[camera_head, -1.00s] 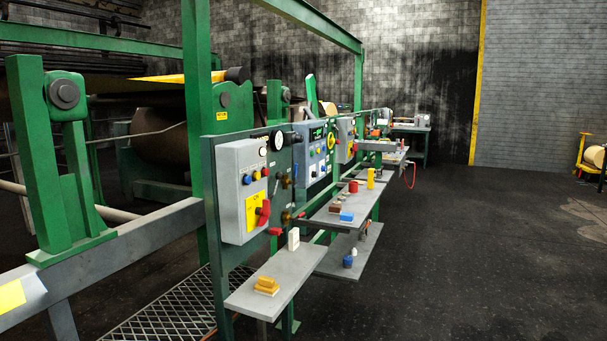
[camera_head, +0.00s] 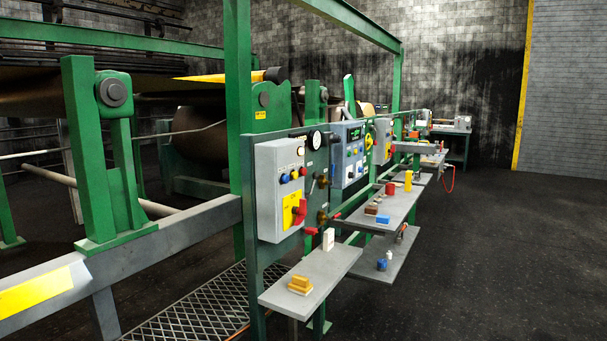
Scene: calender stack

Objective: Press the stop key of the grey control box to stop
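A grey control box (camera_head: 281,188) is mounted on the green panel near the middle of the head view. The lettering on the box is too small to read, so I cannot tell which key is marked stop. Neither of my grippers is in view.
A grey shelf (camera_head: 325,268) with yellow blocks (camera_head: 300,285) and a white block juts out below the box. More shelves with small items stand behind it. A grey rail (camera_head: 170,240) and a metal grating (camera_head: 195,315) are at left. Dark floor (camera_head: 490,270) is open at right.

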